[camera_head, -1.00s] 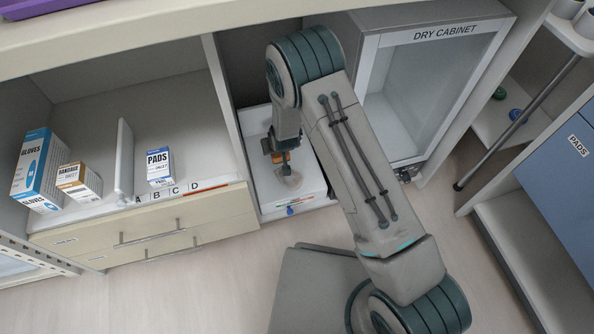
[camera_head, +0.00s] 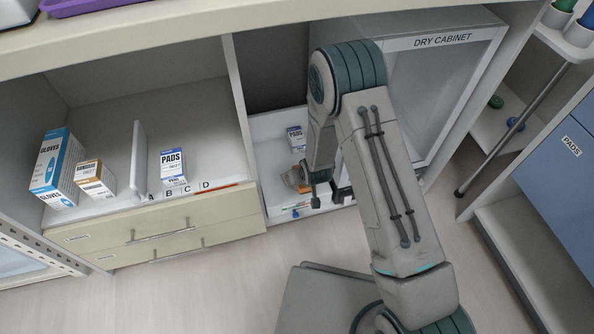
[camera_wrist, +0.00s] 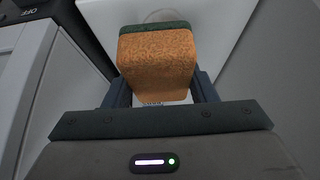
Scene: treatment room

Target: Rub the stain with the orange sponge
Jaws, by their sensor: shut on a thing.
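The orange sponge (camera_wrist: 157,62), with a dark green layer along its far edge, fills the space between my gripper's fingers in the wrist view. My gripper (camera_head: 315,189) is shut on it. In the head view, a small part of the sponge (camera_head: 304,188) shows low over the white bay floor. The brownish stain (camera_head: 290,179) shows just left of the sponge, partly covered by it. A dark patch (camera_wrist: 160,15) beyond the sponge in the wrist view may be the stain. I cannot tell whether the sponge touches the surface.
A PADS box (camera_head: 296,139) stands at the back of the white bay floor (camera_head: 272,160). Small coloured items (camera_head: 296,211) lie at its front edge. The dry cabinet (camera_head: 440,85) is close on the right. A divider (camera_head: 240,110) separates the bay from shelves on the left.

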